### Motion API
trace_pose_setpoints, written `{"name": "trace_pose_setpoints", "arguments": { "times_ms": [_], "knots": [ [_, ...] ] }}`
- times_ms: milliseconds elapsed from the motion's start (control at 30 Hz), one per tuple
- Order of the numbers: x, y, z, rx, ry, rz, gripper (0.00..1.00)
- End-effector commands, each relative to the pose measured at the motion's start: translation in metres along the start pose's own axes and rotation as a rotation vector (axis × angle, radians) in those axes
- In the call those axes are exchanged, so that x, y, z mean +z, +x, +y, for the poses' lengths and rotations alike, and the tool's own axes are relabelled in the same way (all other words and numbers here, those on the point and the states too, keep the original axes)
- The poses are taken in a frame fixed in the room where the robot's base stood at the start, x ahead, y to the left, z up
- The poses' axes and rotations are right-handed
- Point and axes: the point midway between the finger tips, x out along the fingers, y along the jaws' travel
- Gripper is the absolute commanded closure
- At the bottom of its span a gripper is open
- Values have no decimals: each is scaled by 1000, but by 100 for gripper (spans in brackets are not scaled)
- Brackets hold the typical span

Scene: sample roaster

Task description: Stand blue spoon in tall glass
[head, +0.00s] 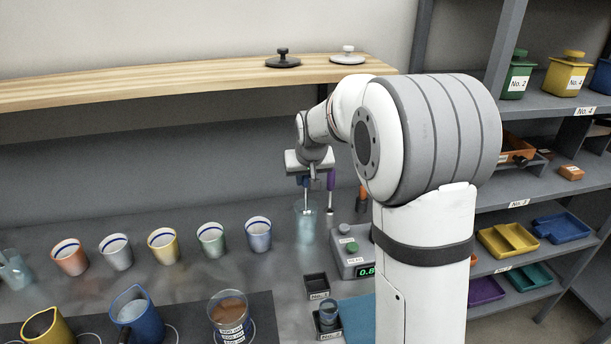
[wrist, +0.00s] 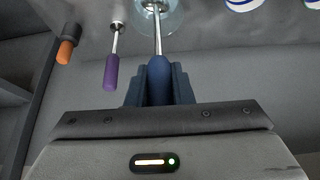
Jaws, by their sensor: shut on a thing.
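My gripper (head: 305,178) is shut on the blue handle of the blue spoon (wrist: 158,68). The spoon points down from the jaws, its metal shaft (head: 307,200) nearly upright. The tall glass (head: 297,208) is clear and stands on the counter just below my gripper. In the wrist view the glass (wrist: 177,18) shows at the top edge, and the spoon's far end overlaps it. The spoon end seems to be within the glass outline; I cannot tell how deep, or whether it touches the bottom.
A purple-handled tool (head: 330,180) and an orange-handled one (wrist: 67,50) are close to the right of the glass in the head view. A scale (head: 350,255) stands nearer. Several cups, including a light blue one (head: 259,236), line the counter to the left. A wooden shelf (head: 200,80) is above.

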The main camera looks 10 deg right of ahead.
Motion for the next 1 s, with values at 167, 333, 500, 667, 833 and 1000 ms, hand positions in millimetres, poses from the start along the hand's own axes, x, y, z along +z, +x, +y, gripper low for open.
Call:
{"name": "trace_pose_setpoints", "arguments": {
  "times_ms": [167,333,500,667,833,1000],
  "knots": [
    [10,18,0,0,-1,-1,100],
    [17,32,0,0,-1,0,100],
    [23,43,-1,0,-1,0,100],
    [25,48,-1,-1,-1,0,100],
    [25,48,-1,-1,-2,1,100],
    [25,48,-1,-1,-2,1,76]
  ]
}}
